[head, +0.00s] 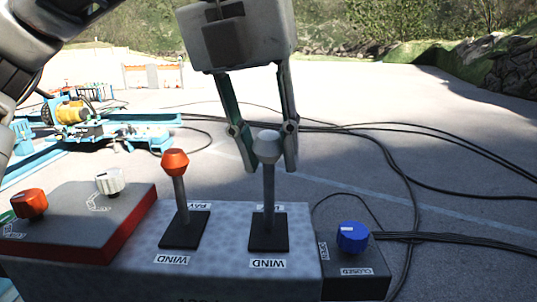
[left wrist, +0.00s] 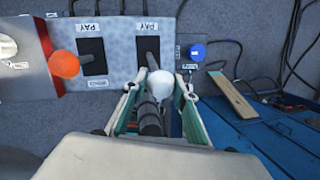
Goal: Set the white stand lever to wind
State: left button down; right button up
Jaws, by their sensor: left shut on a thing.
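The white-knobbed stand lever (head: 267,147) stands on the grey control box, its shaft rising from a black slot plate. It looks about upright in the head view, and I cannot tell any slight tilt. A PAY label is at the far end of its slot and a WIND label (head: 267,264) at the near end. My left gripper (head: 270,165) comes from behind and above, with a finger on each side of the lever. It is shut on the lever near its knob. The left wrist view shows the white knob (left wrist: 160,84) between the fingers. My right gripper is not in view.
An orange-knobbed lever (head: 175,163) stands close to the left on the same box (head: 222,252). Farther left, a red-sided box (head: 95,225) has red and white knobs. A blue knob (head: 352,237) is at right. Black cables (head: 400,170) run over the ground.

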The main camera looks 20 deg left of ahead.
pick_arm(q)
jog(key=s, duration=0.1)
jog(key=s+t+b, duration=0.1)
jog(key=s+f+t+b, duration=0.1)
jog(key=shift+d+y, duration=0.3)
jog(key=shift+d, duration=0.1)
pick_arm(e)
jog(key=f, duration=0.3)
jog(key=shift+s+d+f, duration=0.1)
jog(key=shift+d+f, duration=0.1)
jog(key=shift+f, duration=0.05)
pick_arm(q)
jog(key=c, duration=1.6)
grip_release()
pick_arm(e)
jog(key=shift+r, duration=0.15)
pick_arm(q)
jog(key=v, duration=1.2)
jog(key=shift+s, duration=0.15)
jog(key=shift+f, duration=0.1)
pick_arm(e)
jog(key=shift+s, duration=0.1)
